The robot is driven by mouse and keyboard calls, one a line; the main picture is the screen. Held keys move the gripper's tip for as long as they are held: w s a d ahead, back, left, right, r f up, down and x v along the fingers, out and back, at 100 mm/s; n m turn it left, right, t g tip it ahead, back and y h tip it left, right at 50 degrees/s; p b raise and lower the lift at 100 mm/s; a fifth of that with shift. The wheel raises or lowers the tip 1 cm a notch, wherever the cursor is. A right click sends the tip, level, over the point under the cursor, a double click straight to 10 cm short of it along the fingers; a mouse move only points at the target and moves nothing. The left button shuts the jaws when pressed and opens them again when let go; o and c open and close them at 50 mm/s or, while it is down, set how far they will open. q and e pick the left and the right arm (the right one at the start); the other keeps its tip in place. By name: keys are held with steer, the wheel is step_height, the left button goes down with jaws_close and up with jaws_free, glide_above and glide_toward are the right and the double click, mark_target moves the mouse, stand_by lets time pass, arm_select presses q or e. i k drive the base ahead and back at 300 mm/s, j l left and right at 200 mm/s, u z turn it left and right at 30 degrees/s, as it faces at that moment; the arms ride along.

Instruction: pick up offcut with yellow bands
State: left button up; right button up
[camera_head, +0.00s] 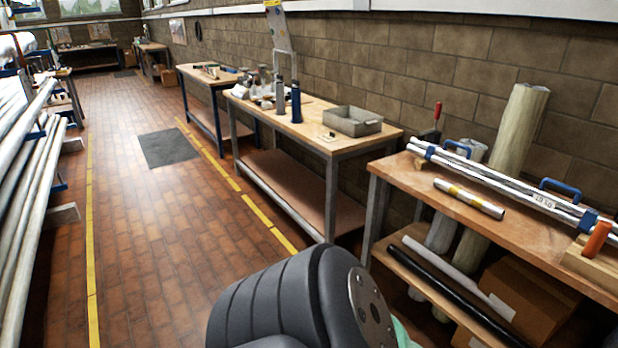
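The offcut with yellow bands (468,198) is a short silver-grey tube with yellow bands. It lies on its side on the wooden top of the near right workbench (412,176), in front of a bundle of long pale tubes (500,180). Nothing covers it. Neither of my grippers shows. A dark grey rounded part, which looks like a link of my own arm, fills the bottom middle of the view, to the left of and below the bench top.
The tube bundle has blue handles (560,188) and runs along the back of the bench. An orange-handled tool (596,240) stands at the right edge. A cardboard box (530,300) and long tubes lie on the lower shelf. The tiled aisle at left is clear.

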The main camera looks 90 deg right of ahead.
mark_target(497, 212)
steer(key=z, duration=3.75)
